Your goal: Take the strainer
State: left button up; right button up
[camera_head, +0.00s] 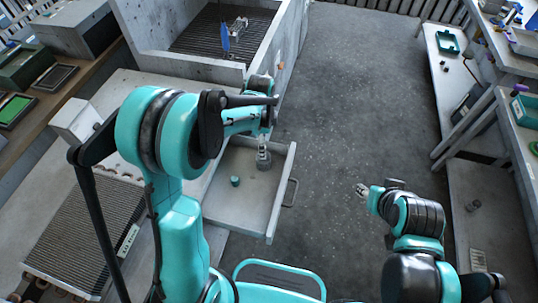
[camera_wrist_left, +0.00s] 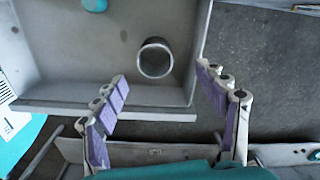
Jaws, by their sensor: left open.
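A grey cylindrical part (camera_head: 264,161), which looks like the strainer, stands in an open drawer (camera_head: 278,205). In the left wrist view it is a round metal cup (camera_wrist_left: 155,58) with a dark, open inside, near the drawer's wall. My left gripper (camera_head: 263,145) is over the drawer, right at the strainer in the head view. In the left wrist view my left gripper (camera_wrist_left: 162,86) is open, its purple-padded fingers spread wide and empty, with the strainer beyond and between them. My right gripper (camera_head: 362,190) hangs over the floor; its jaws are too small to read.
A small teal piece (camera_head: 235,181) lies in the drawer left of the strainer. The drawer has a handle (camera_head: 290,192) on its outer side. A concrete basin (camera_head: 212,62) with a grate stands behind. A finned radiator (camera_head: 85,235) lies at left. The floor (camera_head: 350,100) at right is clear.

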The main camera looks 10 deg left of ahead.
aim_at(263, 161)
pick_arm(q)
notch_tip(263, 161, down, 3)
jog(key=shift+d+r+b, duration=0.1)
jog(key=shift+b, duration=0.45)
jog(key=f, duration=0.1)
jog(key=f+b, duration=0.1)
jog(key=f, duration=0.1)
jog(key=f+b, duration=0.1)
jog(key=shift+s+d+f, duration=0.15)
jog(key=shift+s, duration=0.25)
jog(key=shift+f, duration=0.45)
jog(key=shift+r, duration=0.1)
jog(key=shift+c, duration=1)
jog(key=c, duration=1.1)
